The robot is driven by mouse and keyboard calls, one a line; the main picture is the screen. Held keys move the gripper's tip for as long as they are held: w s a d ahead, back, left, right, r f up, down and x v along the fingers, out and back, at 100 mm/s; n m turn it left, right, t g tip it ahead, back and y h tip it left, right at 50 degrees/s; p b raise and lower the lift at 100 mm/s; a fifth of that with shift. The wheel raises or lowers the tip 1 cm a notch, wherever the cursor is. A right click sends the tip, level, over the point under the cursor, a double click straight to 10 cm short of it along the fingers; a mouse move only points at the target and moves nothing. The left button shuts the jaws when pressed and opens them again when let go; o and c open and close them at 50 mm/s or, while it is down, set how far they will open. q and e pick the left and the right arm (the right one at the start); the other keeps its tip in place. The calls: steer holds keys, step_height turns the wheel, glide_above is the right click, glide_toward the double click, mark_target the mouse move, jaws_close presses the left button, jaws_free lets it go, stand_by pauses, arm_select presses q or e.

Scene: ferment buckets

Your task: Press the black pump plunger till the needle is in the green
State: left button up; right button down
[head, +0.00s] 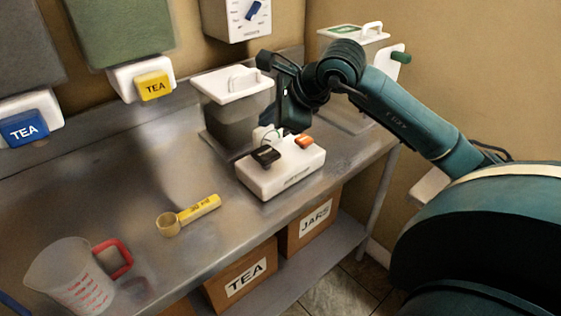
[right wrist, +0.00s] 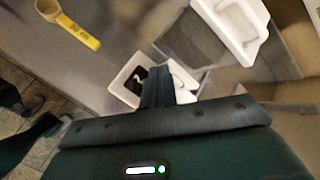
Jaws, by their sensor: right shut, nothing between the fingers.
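A white pump unit (head: 283,178) stands on the metal counter, with a black plunger (head: 265,155) on its left and an orange part (head: 304,142) on its right. A small upright white piece, perhaps the gauge, shows at its back; I cannot make out a needle or a green zone. My right gripper (head: 294,128) is shut and empty, pointing down just above the unit, behind and right of the plunger. In the right wrist view the shut fingers (right wrist: 157,84) partly cover the white unit (right wrist: 118,86); the black plunger (right wrist: 137,76) shows beside them. I cannot tell whether they touch it.
A lidded bucket (head: 232,118) stands close behind the pump, and another (head: 352,40) at the far corner. A yellow scoop (head: 190,214) and a measuring jug (head: 75,275) are at the left. Boxes (head: 240,278) sit below. The counter between scoop and pump is clear.

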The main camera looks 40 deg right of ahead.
stand_by(0.5)
arm_select(q)
steer(key=shift+s+a+r+p, duration=0.1)
steer(key=shift+a+r+p, duration=0.2)
steer(key=shift+p, duration=0.8)
arm_select(e)
steer(key=shift+a+r+n+h, duration=0.15)
steer(key=shift+r+n, duration=0.5)
steer(key=shift+n, duration=2.15)
steer(key=shift+d+r+n+h, duration=0.15)
steer(key=shift+r+n, duration=0.5)
steer(key=shift+n, duration=2.15)
steer(key=shift+a+r+n+h, duration=0.2)
steer(key=shift+r+n, duration=0.45)
steer(key=shift+n, duration=2.15)
steer(key=b, duration=0.6)
glide_above(269, 154)
step_height(269, 154, down, 8)
steer(key=shift+r, duration=0.1)
steer(key=shift+f+b, duration=0.4)
steer(key=shift+f, duration=0.15)
arm_select(q)
steer(key=f, duration=0.3)
steer(key=shift+w+d+f+n, duration=0.25)
steer(key=shift+d+f+n, duration=0.05)
steer(key=shift+d+n, duration=0.1)
steer(key=shift+r, duration=0.1)
